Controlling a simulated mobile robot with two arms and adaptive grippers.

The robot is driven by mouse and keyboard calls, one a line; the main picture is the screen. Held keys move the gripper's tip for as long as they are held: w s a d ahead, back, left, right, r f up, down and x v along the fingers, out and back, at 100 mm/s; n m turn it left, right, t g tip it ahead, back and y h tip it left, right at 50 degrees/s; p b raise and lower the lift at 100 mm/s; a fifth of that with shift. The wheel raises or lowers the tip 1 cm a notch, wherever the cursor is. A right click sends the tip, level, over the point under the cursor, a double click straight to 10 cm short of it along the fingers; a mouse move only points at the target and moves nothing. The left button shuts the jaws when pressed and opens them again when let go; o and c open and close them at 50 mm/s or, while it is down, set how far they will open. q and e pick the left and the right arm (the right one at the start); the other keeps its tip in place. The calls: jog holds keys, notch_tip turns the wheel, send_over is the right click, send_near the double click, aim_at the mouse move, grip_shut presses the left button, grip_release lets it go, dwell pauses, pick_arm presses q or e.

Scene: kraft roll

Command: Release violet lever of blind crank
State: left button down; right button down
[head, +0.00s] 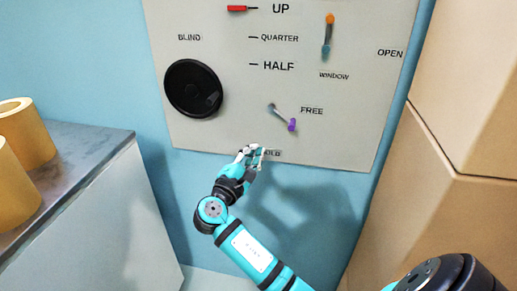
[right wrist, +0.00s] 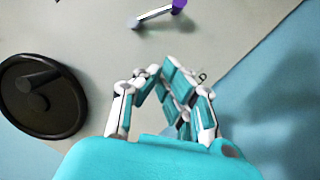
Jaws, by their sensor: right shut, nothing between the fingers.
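The violet lever (head: 283,117) is on the pale wall panel, a grey arm with a violet knob at its lower right end. My left gripper is not in view.
The panel (head: 225,130) also bears a red pointer (head: 238,8) beside UP and a window lever (head: 328,37) with an orange end. Cardboard boxes (head: 455,120) stand at right. Tan rolls (head: 22,135) stand on a grey-topped cabinet (head: 85,165) at left.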

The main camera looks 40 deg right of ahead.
aim_at(281, 117)
jog(key=p+x, duration=0.1)
jog(key=x, duration=0.6)
jog(key=shift+w+d, duration=0.1)
jog(key=shift+d, duration=0.2)
jog(key=shift+s+d+r+p, duration=0.75)
jog(key=shift+s+d, duration=0.2)
jog(key=shift+d, duration=0.1)
jog(key=shift+s+d+r, duration=0.1)
jog(key=shift+s+d, duration=0.1)
jog(key=shift+s, duration=0.05)
jog(key=shift+s+d+r+n+p, duration=0.1)
jog(key=shift+s+r+n+p, duration=0.1)
jog(key=shift+n+p, duration=0.35)
